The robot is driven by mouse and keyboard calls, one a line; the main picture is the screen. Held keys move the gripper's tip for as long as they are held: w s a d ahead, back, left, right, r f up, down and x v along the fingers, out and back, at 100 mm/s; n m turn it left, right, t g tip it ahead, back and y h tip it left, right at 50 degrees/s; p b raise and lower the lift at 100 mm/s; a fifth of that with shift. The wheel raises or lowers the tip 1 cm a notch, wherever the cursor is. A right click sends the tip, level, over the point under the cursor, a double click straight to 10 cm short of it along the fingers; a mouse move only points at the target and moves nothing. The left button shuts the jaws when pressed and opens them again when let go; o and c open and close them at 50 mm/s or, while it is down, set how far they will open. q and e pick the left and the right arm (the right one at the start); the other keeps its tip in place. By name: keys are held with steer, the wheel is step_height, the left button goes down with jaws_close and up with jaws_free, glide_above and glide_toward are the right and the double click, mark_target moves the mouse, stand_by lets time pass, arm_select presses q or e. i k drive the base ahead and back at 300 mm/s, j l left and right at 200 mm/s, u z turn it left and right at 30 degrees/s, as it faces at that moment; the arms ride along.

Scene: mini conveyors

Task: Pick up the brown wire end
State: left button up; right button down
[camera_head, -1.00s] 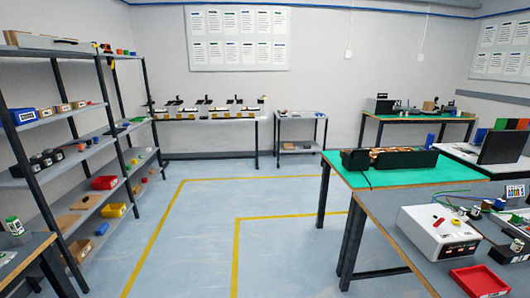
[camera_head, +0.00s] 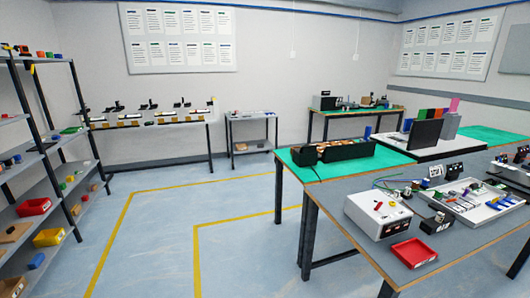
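Green and dark wires (camera_head: 388,180) run behind a white box (camera_head: 376,214) on the grey workbench at the right. I cannot make out a brown wire end among them at this size. Small parts stand around the wires. Neither of my grippers is in view.
A red bin (camera_head: 414,252) sits near the bench's front edge, and a pale tray (camera_head: 487,213) of small parts lies behind it. A green-topped table (camera_head: 318,171) with a black case (camera_head: 348,150) adjoins the bench. Shelves stand at the left; the marked floor (camera_head: 150,235) between is clear.

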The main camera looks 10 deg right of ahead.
mark_target(415, 184)
steer(key=z, duration=1.7)
